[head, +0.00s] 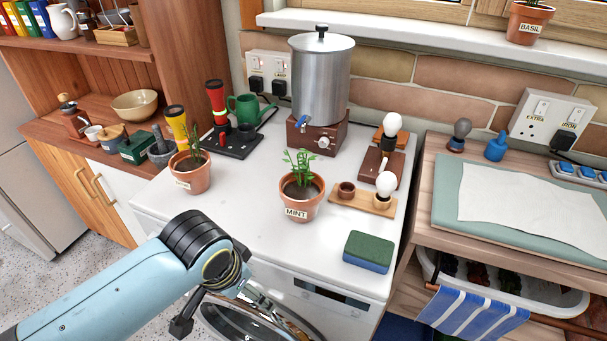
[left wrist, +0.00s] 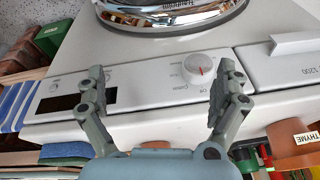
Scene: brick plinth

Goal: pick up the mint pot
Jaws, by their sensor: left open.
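The mint pot (head: 300,206) is a terracotta pot with a green plant and a white MINT label. It stands upright on the white worktop of the washing machine, near the middle of the head view. My left gripper (head: 232,320) is lower and nearer than the pot, in front of the machine, and apart from it. In the left wrist view my left gripper (left wrist: 158,88) is open and empty, facing the machine's control panel. My right gripper is not in view.
A THYME pot (left wrist: 297,142) appears inverted in the wrist view. A similar pot (head: 190,178) stands left of the mint. A sponge (head: 368,251) and a wooden bulb stand (head: 350,198) are to the right; a metal urn (head: 321,80) is behind. Worktop before the mint is clear.

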